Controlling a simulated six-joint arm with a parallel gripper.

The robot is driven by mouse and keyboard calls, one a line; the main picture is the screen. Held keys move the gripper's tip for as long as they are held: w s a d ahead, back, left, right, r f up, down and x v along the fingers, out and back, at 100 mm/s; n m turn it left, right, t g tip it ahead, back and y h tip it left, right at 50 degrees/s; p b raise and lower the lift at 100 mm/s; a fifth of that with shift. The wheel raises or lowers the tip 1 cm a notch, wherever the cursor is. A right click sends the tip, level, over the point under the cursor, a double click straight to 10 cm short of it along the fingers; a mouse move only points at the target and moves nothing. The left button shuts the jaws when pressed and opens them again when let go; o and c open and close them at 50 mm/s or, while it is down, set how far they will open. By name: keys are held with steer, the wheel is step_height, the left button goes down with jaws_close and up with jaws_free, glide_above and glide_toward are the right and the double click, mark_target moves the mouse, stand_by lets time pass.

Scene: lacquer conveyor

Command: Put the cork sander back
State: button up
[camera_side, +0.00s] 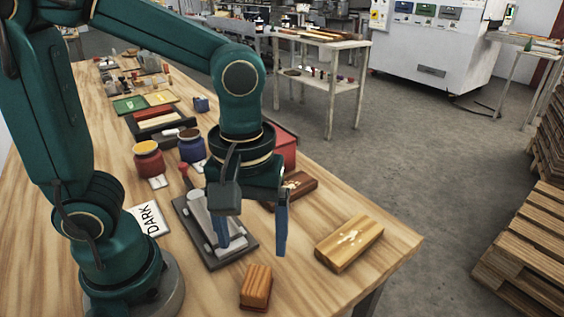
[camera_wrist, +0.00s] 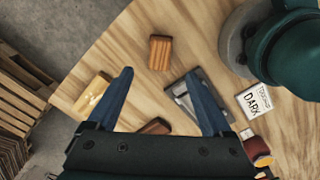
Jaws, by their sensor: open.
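A small orange-brown block, which looks like the cork sander (camera_side: 256,288), sits on the bare table near the front edge. It also shows in the wrist view (camera_wrist: 160,52), beyond my fingertips. My gripper (camera_side: 252,243) is open and empty, its fingers pointing down above the table. In the wrist view my gripper (camera_wrist: 160,72) has its two blue fingers wide apart, with nothing between them. A dark grey tray (camera_side: 238,252) with a light grey piece on it lies behind and left of the block. My left finger hides part of the tray in the side view.
A pale wooden block with white patches (camera_side: 349,243) lies at the right. A dark brown block (camera_side: 301,184) lies behind my gripper. The table between the two front blocks is clear.

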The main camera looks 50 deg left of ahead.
steer(key=a+r+m+t, duration=0.4)
steer(key=a+m+t, duration=0.1)
steer(key=m, duration=0.4)
steer(key=shift+s+a+r+t, duration=0.15)
steer(key=shift+s+a+t, duration=0.2)
steer(key=shift+a, duration=0.2)
stand_by(0.7)
